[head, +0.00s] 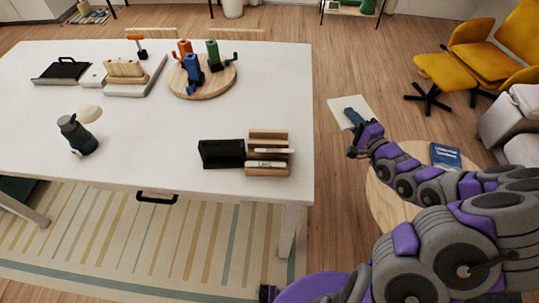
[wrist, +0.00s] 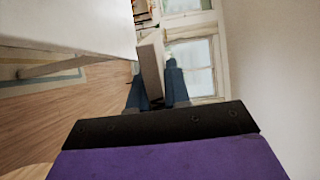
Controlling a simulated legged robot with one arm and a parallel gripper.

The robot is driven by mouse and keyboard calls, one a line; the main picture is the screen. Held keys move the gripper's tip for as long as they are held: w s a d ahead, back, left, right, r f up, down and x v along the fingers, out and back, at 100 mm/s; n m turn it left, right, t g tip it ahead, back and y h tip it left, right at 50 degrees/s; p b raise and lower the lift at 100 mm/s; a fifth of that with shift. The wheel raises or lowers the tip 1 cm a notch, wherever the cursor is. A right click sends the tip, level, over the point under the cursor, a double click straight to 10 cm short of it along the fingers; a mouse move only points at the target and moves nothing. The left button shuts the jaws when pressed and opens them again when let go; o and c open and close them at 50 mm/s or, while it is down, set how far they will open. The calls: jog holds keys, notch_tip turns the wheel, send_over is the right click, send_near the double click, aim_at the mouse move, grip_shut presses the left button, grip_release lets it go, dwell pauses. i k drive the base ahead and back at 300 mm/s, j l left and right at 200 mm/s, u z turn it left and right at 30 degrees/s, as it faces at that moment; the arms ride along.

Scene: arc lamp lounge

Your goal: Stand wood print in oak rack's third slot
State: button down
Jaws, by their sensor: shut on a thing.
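A flat pale panel, which I take for the wood print (head: 340,103), is held by my gripper (head: 353,118) to the right of the white table, off its edge. In the wrist view the panel (wrist: 150,68) shows nearly edge-on between the two blue-grey fingers of my gripper (wrist: 156,88). Its face is mostly turned away there. The oak rack (head: 268,134) stands at the table's front right corner. It has several wooden bars, with pale, thin pieces between or on them. Its slots are too small to tell apart clearly.
A black open box (head: 222,153) stands just left of the rack. A round board (head: 202,85) with orange, blue and green figures is farther back on the white table (head: 150,125). A dark lamp (head: 77,133) is at left. A round wooden table (head: 388,205) with a blue book (head: 445,155) is at right.

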aim_at(268, 143)
jog(key=k+u, duration=0.15)
jog(key=u, duration=0.3)
jog(key=k+u, duration=0.15)
jog(key=u, duration=0.3)
jog(key=i+l+u, duration=0.4)
jog(key=l, duration=0.15)
jog(key=l+u, duration=0.2)
jog(key=i+l+u, duration=0.2)
jog(key=l, duration=0.25)
jog(key=k, duration=0.1)
